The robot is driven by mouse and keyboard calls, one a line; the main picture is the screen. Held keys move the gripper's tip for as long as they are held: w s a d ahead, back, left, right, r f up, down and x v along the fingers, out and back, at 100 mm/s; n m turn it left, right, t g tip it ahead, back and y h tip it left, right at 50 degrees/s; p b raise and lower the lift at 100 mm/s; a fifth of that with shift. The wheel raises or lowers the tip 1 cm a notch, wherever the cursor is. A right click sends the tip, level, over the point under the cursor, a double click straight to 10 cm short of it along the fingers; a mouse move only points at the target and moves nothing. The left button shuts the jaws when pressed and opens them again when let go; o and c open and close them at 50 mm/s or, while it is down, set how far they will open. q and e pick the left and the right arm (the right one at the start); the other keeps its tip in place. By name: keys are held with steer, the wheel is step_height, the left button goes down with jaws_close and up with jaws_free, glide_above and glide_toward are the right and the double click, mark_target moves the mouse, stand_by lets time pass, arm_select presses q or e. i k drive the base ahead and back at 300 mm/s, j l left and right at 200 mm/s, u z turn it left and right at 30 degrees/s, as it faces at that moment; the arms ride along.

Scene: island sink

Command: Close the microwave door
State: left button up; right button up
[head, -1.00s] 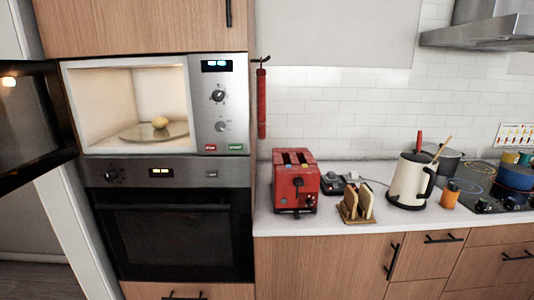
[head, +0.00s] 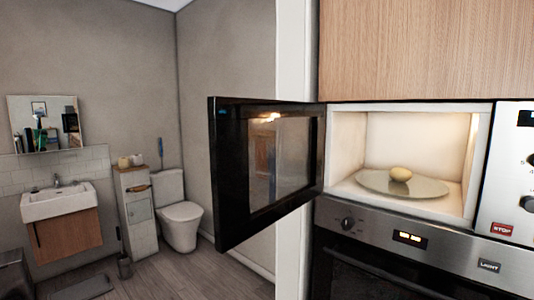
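The microwave (head: 512,175) is built into the cabinet at the right of the head view. Its black-framed door (head: 229,185) stands wide open, hinged at the left and swung out to the left. Neither of my grippers shows in the head view.
An oven (head: 360,275) with a control panel sits right below the microwave. A wood cabinet (head: 410,50) is above. To the left, beyond the door, are a toilet (head: 181,218), a sink (head: 55,200) and open floor (head: 190,275).

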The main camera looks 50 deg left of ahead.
mark_target(295, 178)
steer(key=j+z, duration=0.15)
steer(key=j, duration=1.2)
steer(key=k+j+z, duration=0.15)
steer(key=j, duration=1.2)
steer(key=i, duration=0.05)
